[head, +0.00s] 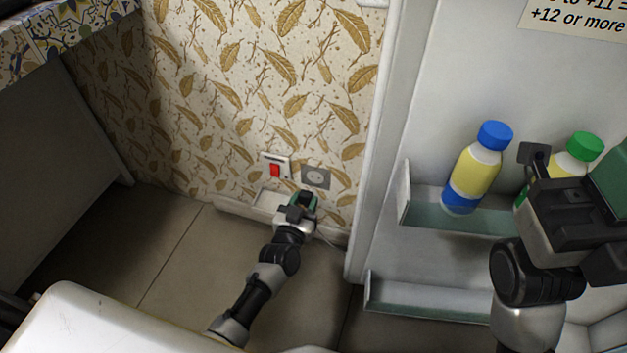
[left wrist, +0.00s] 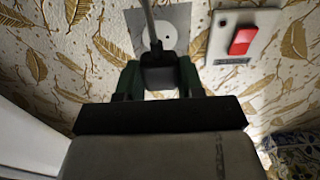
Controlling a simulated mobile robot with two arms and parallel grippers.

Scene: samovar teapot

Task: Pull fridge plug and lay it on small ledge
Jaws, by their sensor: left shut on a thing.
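My left gripper (head: 303,199) is low at the wallpapered wall, shut on the dark fridge plug (left wrist: 158,72). In the left wrist view the plug sits between the green fingers (left wrist: 157,82), with a pale cord (left wrist: 150,20) running from it. The grey wall socket (head: 316,177) shows uncovered just above the gripper in the head view; it also shows behind the plug in the left wrist view (left wrist: 178,25). The small pale ledge (head: 268,201) is at the wall's foot, just left of the gripper. Contact between plug and ledge cannot be told. My right gripper (head: 575,205) is before the fridge door; its fingers are unclear.
A red switch (head: 275,170) is on the wall left of the socket. The open fridge door (head: 440,130) stands at right, with a blue-capped bottle (head: 474,170) and a green-capped bottle (head: 577,155) in its shelf. The tiled floor (head: 165,240) at left is clear.

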